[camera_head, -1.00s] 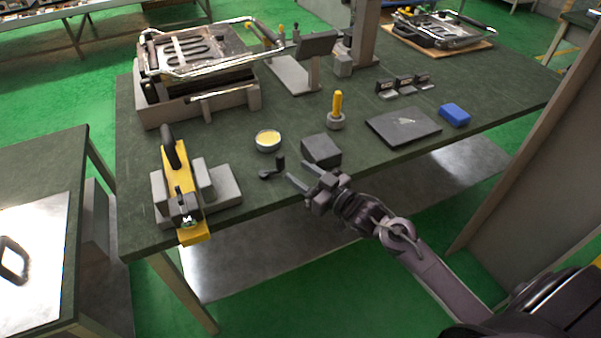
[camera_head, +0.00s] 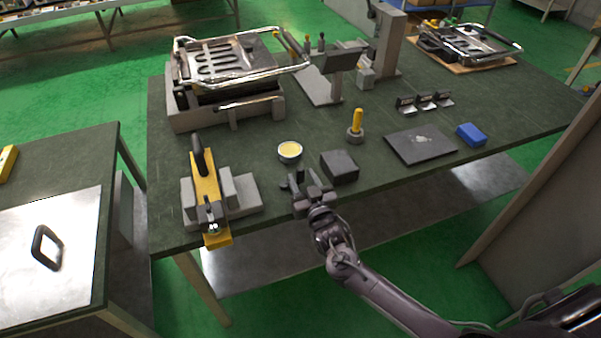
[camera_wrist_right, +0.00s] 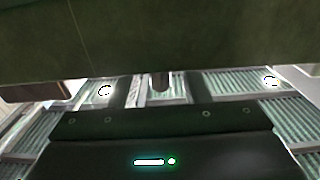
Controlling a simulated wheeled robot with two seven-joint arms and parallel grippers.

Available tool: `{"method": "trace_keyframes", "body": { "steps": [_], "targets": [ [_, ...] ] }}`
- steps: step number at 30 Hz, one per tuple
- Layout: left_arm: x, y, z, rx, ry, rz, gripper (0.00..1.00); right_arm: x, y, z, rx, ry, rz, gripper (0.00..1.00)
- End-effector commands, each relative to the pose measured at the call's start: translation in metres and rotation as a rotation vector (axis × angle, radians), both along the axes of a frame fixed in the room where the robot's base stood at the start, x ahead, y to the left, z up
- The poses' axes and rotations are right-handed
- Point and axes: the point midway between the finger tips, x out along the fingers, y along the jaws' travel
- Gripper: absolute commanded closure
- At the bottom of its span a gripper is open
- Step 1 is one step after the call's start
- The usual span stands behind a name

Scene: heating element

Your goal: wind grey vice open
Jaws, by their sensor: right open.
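The grey vice (camera_head: 246,190) stands at the near left of the dark green bench in the head view. A yellow tool (camera_head: 206,192) with a black handle sits upright between its grey blocks. A dark crank (camera_head: 300,177) lies to the right of the vice at the bench's front edge, mostly hidden by my right gripper. My right gripper (camera_head: 303,182) is open, with its fingers right at the crank. I cannot tell whether they touch it. The wrist view shows a short dark peg (camera_wrist_right: 160,82), which I cannot identify for sure. My left gripper is not in view.
A dark grey block (camera_head: 340,166) is close to the right of my gripper. Behind it are a yellow-filled dish (camera_head: 289,151) and a yellow-handled tool (camera_head: 356,125). A flat dark plate (camera_head: 420,146) and blue block (camera_head: 471,134) lie farther right. A heating unit (camera_head: 225,85) stands behind the vice.

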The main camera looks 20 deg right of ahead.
Motion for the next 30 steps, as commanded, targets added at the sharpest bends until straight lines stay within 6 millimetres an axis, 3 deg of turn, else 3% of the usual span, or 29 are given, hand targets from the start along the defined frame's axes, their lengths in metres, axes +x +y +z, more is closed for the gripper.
{"method": "trace_keyframes", "body": {
  "steps": [6, 15, 24, 30],
  "targets": [
    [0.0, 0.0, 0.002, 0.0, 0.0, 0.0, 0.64, 0.02, 0.0, 0.0, 0.0, 0.0, 0.0, 0.58],
    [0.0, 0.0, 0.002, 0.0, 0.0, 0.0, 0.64, 0.022, 0.0, 0.0, 0.0, 0.001, 0.0, 0.59],
    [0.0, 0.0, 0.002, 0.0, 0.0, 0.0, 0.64, 0.021, 0.0, 0.0, 0.0, 0.001, 0.0, 0.99],
    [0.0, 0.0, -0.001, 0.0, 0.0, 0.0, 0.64, 0.025, -0.001, -0.001, -0.003, -0.002, 0.053, 1.0]
  ]
}}
